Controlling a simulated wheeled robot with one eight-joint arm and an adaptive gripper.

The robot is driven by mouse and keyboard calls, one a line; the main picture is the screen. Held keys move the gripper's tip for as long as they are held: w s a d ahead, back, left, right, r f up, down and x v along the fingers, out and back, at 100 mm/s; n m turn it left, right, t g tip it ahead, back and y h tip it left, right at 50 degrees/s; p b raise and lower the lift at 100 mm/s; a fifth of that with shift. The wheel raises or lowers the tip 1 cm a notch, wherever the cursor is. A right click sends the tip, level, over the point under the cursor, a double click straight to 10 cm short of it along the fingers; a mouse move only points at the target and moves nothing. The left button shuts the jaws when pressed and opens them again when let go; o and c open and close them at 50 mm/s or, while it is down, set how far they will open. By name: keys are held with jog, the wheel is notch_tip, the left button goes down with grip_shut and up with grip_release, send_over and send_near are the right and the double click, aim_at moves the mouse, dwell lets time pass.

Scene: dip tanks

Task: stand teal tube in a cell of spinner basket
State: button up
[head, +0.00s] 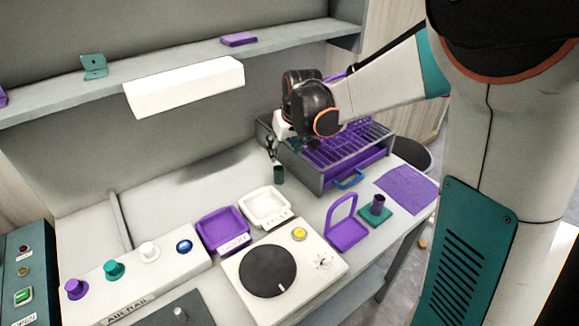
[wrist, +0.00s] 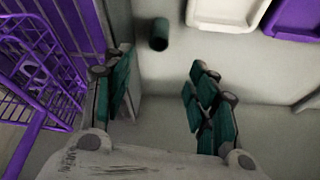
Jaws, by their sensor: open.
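The teal tube (head: 279,174) is a short dark teal cylinder that appears upright on the grey bench, beside the left corner of a slatted rack. In the wrist view the tube (wrist: 158,34) shows beyond the fingertips, between their lines and apart from both. My gripper (head: 272,150) is open and empty, just above the tube; its teal-padded fingers (wrist: 160,85) are wide apart. A purple wire basket (wrist: 38,85) at the left of the wrist view may be the spinner basket; its cells are not clear. In the head view my arm hides much of that area.
The grey rack with purple slats (head: 345,150) stands right of my gripper. A white tray (head: 265,207) and a purple tray (head: 222,230) lie in front. A turntable unit (head: 285,270) and a purple handled holder (head: 343,232) are nearer. A white box (head: 185,87) hangs below the shelf.

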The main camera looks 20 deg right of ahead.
aim_at(278, 168)
jog(key=b+x, duration=0.5)
jog(key=x, duration=0.8)
jog(key=shift+w+d+f, duration=0.1)
jog(key=shift+f, duration=0.25)
grip_shut()
jog(key=shift+r, duration=0.1)
